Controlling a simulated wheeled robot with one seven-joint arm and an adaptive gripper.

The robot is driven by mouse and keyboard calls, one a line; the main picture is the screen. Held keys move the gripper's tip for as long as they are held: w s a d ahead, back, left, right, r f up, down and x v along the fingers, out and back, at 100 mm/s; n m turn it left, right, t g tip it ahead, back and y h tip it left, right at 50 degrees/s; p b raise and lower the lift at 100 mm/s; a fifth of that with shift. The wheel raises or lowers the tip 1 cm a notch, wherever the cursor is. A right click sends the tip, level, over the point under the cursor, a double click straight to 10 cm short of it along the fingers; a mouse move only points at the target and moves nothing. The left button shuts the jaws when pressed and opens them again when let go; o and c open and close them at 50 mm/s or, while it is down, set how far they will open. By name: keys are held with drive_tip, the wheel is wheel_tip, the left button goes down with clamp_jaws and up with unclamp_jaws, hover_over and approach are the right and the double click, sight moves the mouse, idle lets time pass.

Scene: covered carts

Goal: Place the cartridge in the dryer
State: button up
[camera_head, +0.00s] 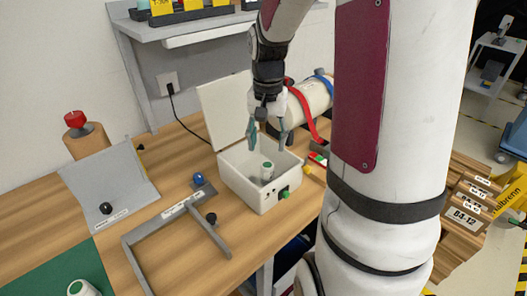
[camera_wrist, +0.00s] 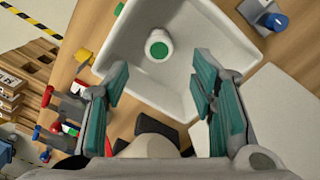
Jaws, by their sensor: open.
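The dryer (camera_head: 241,187) is a white open-topped box on the wooden table, with its lid (camera_head: 224,110) standing up at the back. It fills the upper middle of the wrist view (camera_wrist: 220,60). A white cartridge with a green top (camera_head: 267,172) stands inside the dryer; it also shows in the wrist view (camera_wrist: 157,48). My gripper (camera_head: 267,148) is open and empty above the box, its teal fingers apart from the cartridge. In the wrist view the open fingers (camera_wrist: 160,92) lie below the cartridge in the picture.
A similar green-topped white piece (camera_head: 82,288) is at the lower left by a green mat (camera_head: 50,262). A grey frame (camera_head: 150,262), a grey slanted stand (camera_head: 105,185) and a red knob (camera_head: 75,118) are left of the dryer. A strapped white cylinder (camera_head: 312,98) lies behind it.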

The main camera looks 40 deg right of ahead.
drive_tip(key=s+a+r+n+t, duration=0.2)
drive_tip(key=s+a+r+n, duration=0.3)
drive_tip(key=a, duration=0.4)
drive_tip(key=s+a+r+n+t, duration=0.3)
drive_tip(key=s+a+r+n, duration=0.2)
drive_tip(key=s+a+r, duration=0.3)
drive_tip(key=shift+s+a, duration=0.5)
drive_tip(key=shift+s, duration=0.4)
